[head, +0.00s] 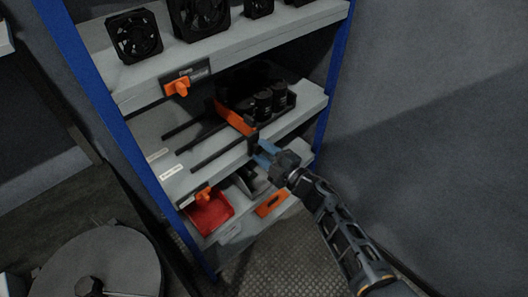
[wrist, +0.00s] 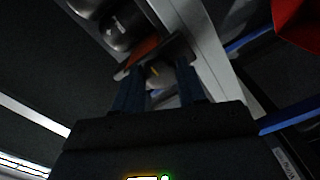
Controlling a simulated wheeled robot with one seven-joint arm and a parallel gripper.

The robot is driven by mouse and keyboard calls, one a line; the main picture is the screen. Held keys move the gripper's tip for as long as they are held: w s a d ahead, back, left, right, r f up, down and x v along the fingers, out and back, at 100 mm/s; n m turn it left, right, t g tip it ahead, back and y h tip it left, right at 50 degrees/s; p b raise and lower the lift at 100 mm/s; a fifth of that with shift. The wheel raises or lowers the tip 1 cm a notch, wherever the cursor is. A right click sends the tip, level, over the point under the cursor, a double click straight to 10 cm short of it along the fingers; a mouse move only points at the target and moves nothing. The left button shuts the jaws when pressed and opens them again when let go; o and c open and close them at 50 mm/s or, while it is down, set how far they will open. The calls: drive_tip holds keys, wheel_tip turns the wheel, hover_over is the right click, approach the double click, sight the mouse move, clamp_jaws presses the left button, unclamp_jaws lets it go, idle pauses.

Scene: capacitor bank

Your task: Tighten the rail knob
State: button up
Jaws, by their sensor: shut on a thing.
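My gripper (head: 264,153) is at the front edge of the middle shelf, its blue fingers pointing at a dark upright bracket (head: 252,142) at the end of an orange bar (head: 235,118). In the wrist view, the gripper's two fingers (wrist: 160,84) are shut on a small rounded knob (wrist: 155,78) with a yellow mark, which I take to be the rail knob. The fingers cover its sides. The capacitor bank (head: 263,100), several black cylinders in a dark tray, stands behind the orange bar. I cannot tell how tight the knob is.
Black rails (head: 205,137) lie on the middle shelf left of the bank. Fans (head: 135,36) stand on the shelf above. A red bin (head: 209,212) is below. Floor to the right is clear.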

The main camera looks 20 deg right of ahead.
drive_tip(key=shift+f, duration=0.1)
drive_tip(key=o, duration=1.1)
drive_tip(key=shift+c, duration=0.2)
drive_tip(key=shift+s, duration=0.1)
drive_tip(key=v, duration=0.7)
drive_tip(key=shift+s+d, duration=0.15)
drive_tip(key=shift+s, duration=0.1)
drive_tip(key=s+a+r+m+h, duration=0.2)
drive_tip(key=s+m, duration=0.2)
drive_tip(key=s, duration=0.7)
drive_tip(key=s+a+r+m+h, duration=0.2)
drive_tip(key=s+m, duration=0.2)
drive_tip(key=s, duration=0.7)
drive_tip(key=s+r+m+g, duration=0.1)
drive_tip(key=s+r+m, duration=0.3)
drive_tip(key=s, duration=0.5)
drive_tip(key=s+r+m+g+h+b, duration=0.1)
drive_tip(key=s+r+m, duration=0.3)
drive_tip(key=s+r, duration=0.5)
drive_tip(key=shift+s+d+h, duration=0.25)
drive_tip(key=shift+d+h, duration=0.05)
